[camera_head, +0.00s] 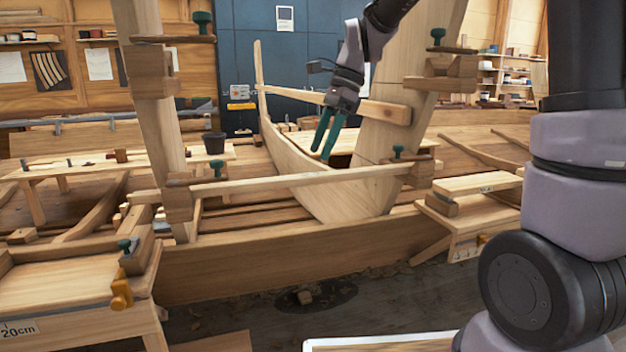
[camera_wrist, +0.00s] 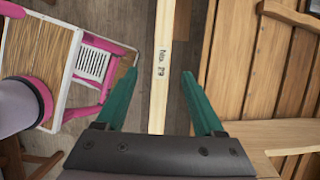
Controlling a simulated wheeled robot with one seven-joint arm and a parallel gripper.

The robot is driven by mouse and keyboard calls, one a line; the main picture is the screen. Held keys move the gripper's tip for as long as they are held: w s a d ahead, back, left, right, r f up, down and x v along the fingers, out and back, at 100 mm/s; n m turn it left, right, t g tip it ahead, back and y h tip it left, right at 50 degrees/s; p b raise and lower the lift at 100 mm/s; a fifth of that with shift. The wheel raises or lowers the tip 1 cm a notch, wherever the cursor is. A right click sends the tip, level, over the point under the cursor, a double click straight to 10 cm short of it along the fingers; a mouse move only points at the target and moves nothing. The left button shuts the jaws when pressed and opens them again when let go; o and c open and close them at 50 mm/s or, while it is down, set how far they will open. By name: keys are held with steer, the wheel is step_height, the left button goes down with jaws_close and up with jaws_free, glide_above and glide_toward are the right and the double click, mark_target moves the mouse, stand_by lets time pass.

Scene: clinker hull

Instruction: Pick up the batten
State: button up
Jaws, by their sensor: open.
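The batten (camera_head: 300,179) is a long, thin, pale strip lying across the hull between the two upright frames, with its ends at the clamped blocks. In the wrist view the pale batten (camera_wrist: 158,105), marked with a small number, runs lengthwise between my fingers. My gripper (camera_head: 322,155) has green fingers, pointing down, above the batten in the head view. In the wrist view my gripper (camera_wrist: 159,72) is open, with a gap on each side of the batten. I cannot tell the exact height between fingertips and batten.
Tall wooden frames (camera_head: 155,95) stand left and right of my gripper, with green-handled clamps (camera_head: 217,166) near the batten's ends. A curved hull plank (camera_head: 290,160) lies below and behind. A low bench (camera_head: 75,285) stands at front left. Dark floor (camera_head: 390,305) is open in front.

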mark_target(311, 175)
steer(key=shift+w+x, duration=0.2)
steer(key=shift+x, duration=2.75)
steer(key=shift+d+f, duration=0.1)
jaws_close()
